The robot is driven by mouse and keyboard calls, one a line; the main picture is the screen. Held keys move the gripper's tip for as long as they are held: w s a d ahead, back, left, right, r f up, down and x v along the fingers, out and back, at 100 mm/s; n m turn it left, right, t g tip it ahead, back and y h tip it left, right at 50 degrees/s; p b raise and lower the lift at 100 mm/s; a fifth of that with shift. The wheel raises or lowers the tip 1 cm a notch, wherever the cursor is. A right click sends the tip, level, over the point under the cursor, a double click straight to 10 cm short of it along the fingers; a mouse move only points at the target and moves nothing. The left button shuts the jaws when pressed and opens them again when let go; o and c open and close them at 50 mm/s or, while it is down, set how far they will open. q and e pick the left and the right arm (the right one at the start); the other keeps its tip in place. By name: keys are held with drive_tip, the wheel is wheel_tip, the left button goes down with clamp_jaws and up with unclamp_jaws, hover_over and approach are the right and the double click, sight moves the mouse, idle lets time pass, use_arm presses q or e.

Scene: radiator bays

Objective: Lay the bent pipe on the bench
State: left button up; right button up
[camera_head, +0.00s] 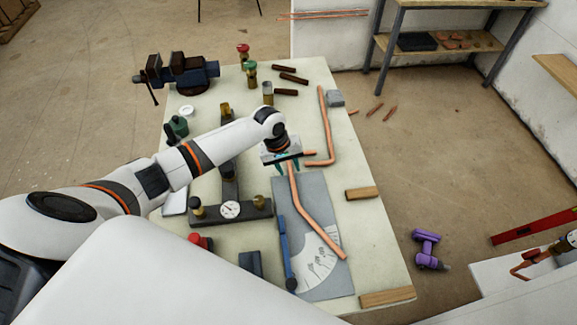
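A bent copper pipe (315,225) with an angled bend lies over a grey board with a printed angle scale (309,193) on the bench (368,236). My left gripper (290,164) is over the pipe's far end. Its teal fingertips look apart, one on each side of the pipe, with a gap wider than the pipe. Contact is hard to tell at this size. A second bent copper pipe (325,118) lies on the bench just right of the gripper. A short copper end (311,152) shows beside the gripper; what it belongs to is hidden. My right gripper is not in view.
A blue vise (188,74) stands at the bench's far left. A gauge fixture (230,210) and a blue tool (286,250) lie left of the pipe. Wooden blocks (362,193) lie along the right edge. A purple tool (428,248) is beyond that edge. Bare bench shows right of the board.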

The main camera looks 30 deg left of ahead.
use_arm(q)
drive_tip(key=b+v, duration=0.1)
drive_tip(key=v, duration=1)
drive_tip(key=shift+r, duration=0.2)
